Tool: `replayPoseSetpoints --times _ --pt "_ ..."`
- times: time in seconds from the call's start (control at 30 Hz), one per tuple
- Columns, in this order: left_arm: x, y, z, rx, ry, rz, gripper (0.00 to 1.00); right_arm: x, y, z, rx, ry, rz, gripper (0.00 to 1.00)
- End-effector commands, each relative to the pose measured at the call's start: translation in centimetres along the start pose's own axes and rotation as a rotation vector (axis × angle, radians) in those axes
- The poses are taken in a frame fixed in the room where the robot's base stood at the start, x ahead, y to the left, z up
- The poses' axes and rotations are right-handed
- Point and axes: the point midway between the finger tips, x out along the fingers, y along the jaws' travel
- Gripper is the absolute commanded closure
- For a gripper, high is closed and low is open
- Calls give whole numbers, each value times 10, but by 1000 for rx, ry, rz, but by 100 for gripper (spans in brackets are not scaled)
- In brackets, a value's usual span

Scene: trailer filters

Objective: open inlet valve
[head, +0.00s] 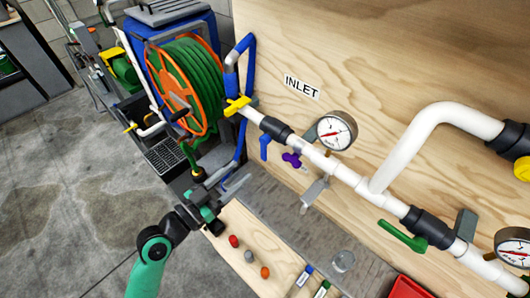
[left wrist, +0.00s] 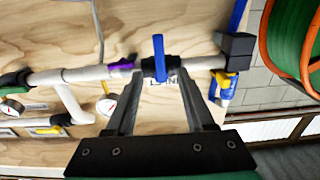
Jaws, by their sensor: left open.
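A white inlet pipe (head: 310,152) runs along the plywood panel below the "INLET" label (head: 301,87). Near its upper left end is a yellow handle (head: 237,106). A blue lever (head: 264,146) hangs below the dark valve body, and a purple handle (head: 291,159) sits just to its right. My left gripper (head: 239,173) is open and empty, below and left of the blue lever, apart from it. In the left wrist view, the blue lever (left wrist: 159,58) appears beyond and between the open fingers (left wrist: 158,76). My right gripper is out of view.
A gauge (head: 333,130) and a green lever (head: 403,237) are farther right on the piping. A green hose reel (head: 187,85) stands at left. Small knobs, including a red one (head: 233,241), and a clear cup (head: 343,261) are below the pipe.

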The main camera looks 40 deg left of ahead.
Motion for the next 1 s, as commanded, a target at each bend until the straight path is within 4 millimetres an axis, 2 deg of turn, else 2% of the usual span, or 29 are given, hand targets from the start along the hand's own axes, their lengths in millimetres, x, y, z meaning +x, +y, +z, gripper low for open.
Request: replayPoseSetpoints --times 0.3,0.4,0.6,0.83,1.0 --pt "69 1 -2 1 4 4 46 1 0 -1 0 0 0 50" --pt "87 1 -1 0 4 3 46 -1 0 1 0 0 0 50" --pt "103 1 -1 0 2 2 46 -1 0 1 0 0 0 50" --pt "104 1 -1 0 2 1 46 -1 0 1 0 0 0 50" --pt "104 1 -1 0 2 1 77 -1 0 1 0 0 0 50"
